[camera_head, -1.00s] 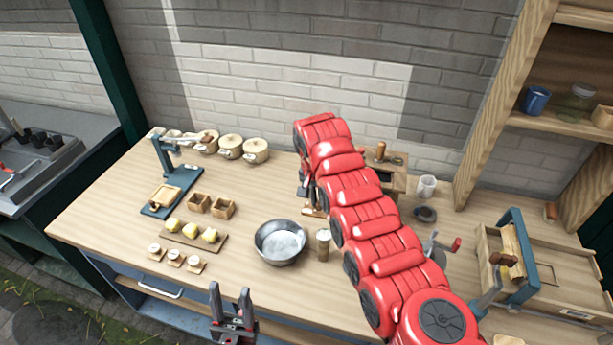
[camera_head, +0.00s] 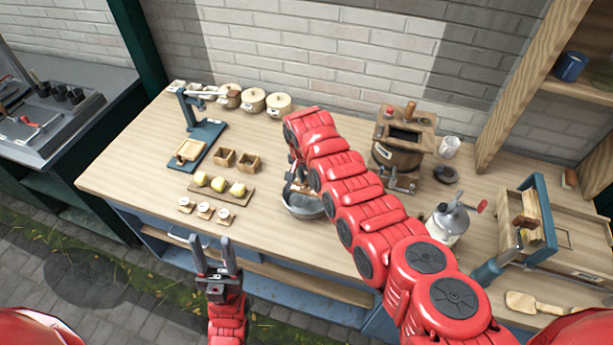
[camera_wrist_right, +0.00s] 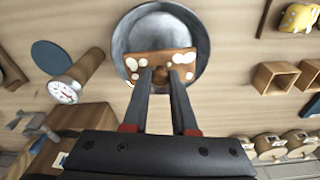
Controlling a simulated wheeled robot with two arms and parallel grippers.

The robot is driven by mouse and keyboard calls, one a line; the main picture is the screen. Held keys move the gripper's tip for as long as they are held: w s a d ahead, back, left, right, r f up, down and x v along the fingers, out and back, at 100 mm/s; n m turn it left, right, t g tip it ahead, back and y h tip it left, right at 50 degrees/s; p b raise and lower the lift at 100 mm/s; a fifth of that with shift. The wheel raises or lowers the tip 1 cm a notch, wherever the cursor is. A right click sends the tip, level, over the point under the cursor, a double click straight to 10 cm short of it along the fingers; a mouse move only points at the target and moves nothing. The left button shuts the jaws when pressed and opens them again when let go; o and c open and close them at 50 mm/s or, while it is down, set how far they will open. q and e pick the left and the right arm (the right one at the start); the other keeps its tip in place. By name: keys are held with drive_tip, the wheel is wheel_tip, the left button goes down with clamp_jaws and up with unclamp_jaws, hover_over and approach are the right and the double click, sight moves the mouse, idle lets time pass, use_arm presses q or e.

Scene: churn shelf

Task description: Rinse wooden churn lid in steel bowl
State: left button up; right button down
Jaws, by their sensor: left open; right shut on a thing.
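The steel bowl (camera_head: 303,213) stands on the wooden bench, partly hidden behind my right gripper (camera_head: 297,190). In the right wrist view the bowl (camera_wrist_right: 195,28) is seen from above. The wooden churn lid (camera_wrist_right: 150,60) is a brown board with several whitish patches, over the inside of the bowl. My right gripper (camera_wrist_right: 162,84) is shut on the lid, with its fingers around a small knob. Whether the lid touches the bowl's bottom cannot be told. My left gripper (camera_head: 214,255) is open and empty in front of the bench's front edge.
The wooden churn (camera_head: 397,155) stands behind my right arm. A board of yellow lumps (camera_head: 221,190), small wooden boxes (camera_head: 249,162) and a blue stand (camera_head: 205,140) are left of the bowl.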

sight(305, 188)
drive_tip(key=shift+f+b, duration=2.8)
drive_tip(key=shift+f, duration=0.7)
drive_tip(key=shift+w+a+b, duration=0.1)
drive_tip(key=shift+a+b, duration=0.2)
drive_tip(key=shift+b, duration=0.4)
drive_tip(key=shift+d+r, duration=0.1)
drive_tip(key=shift+d+p, duration=0.2)
drive_tip(key=shift+p, duration=0.25)
